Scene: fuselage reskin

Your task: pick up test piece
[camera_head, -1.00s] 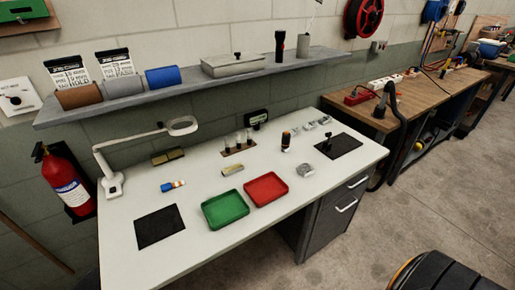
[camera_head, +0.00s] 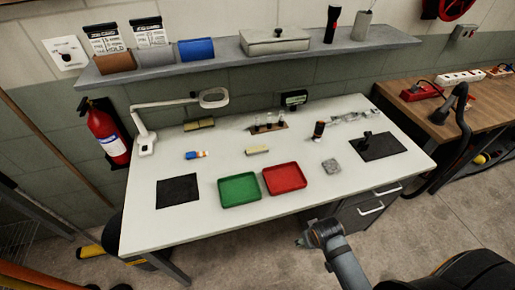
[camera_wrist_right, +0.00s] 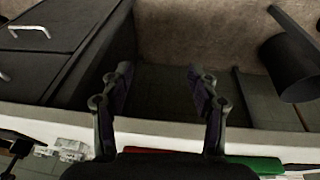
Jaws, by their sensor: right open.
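I cannot tell for sure which item is the test piece. A small grey square block (camera_head: 331,166) lies on the white bench (camera_head: 225,222), right of the red tray. A small beige block (camera_head: 257,151) lies behind the green and red trays. My right arm comes in at the bottom of the head view, in front of the bench edge. In the right wrist view my right gripper (camera_wrist_right: 160,78) is open, with nothing between its fingers, beside the bench edge. My left gripper is not in view.
A green tray (camera_head: 239,190) and a red tray (camera_head: 285,179) sit near the front edge. Black mats (camera_head: 178,191) lie left and right. A magnifier lamp (camera_head: 146,140) stands at the back left. A shelf (camera_head: 230,52) hangs above. Drawers (camera_head: 372,208) are below.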

